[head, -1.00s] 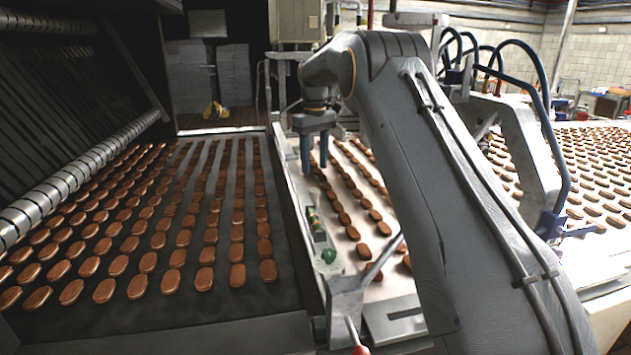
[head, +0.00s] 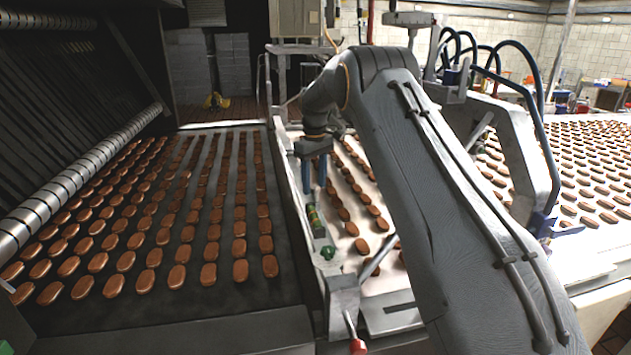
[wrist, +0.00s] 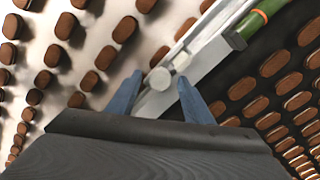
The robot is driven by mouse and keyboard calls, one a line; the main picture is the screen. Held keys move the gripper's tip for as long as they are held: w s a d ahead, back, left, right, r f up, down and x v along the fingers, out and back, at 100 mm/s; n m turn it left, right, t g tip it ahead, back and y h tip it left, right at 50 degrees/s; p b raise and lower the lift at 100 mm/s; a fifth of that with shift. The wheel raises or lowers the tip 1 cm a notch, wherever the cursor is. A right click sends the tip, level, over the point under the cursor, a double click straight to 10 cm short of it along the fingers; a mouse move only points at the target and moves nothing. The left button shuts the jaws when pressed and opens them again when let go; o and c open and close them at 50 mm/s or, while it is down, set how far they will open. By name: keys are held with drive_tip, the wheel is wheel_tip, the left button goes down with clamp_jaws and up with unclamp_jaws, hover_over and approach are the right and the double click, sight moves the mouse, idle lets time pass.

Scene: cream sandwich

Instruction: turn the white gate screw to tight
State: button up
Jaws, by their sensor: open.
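The white gate screw (wrist: 160,78) shows in the wrist view as a small pale round knob on the metal rail between the two belts. It lies between the tips of my gripper (wrist: 159,85), whose two blue fingers are apart. I cannot tell how close the fingers are in depth, and no contact is clear. In the head view my gripper (head: 314,178) points down over the rail, just beyond a green and yellow cylinder (head: 315,218). The screw cannot be made out there.
A dark belt (head: 150,318) with rows of brown biscuits lies left of the rail, and a pale belt (head: 375,290) with biscuits lies right. A green knob (head: 327,252) and a red-tipped lever (head: 357,346) stand nearer on the rail. Blue hoses (head: 530,105) arch at the right.

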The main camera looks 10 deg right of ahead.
drive_tip(key=shift+d, duration=0.1)
drive_tip(key=c, duration=1.1)
drive_tip(key=shift+o, duration=0.2)
drive_tip(key=shift+m+b, duration=0.3)
drive_tip(key=m+b, duration=0.3)
drive_tip(key=shift+f, duration=0.1)
drive_tip(key=m+b, duration=0.2)
drive_tip(key=m, duration=0.3)
drive_tip(key=shift+m, duration=0.3)
drive_tip(key=o, duration=1.1)
drive_tip(key=shift+c, duration=0.2)
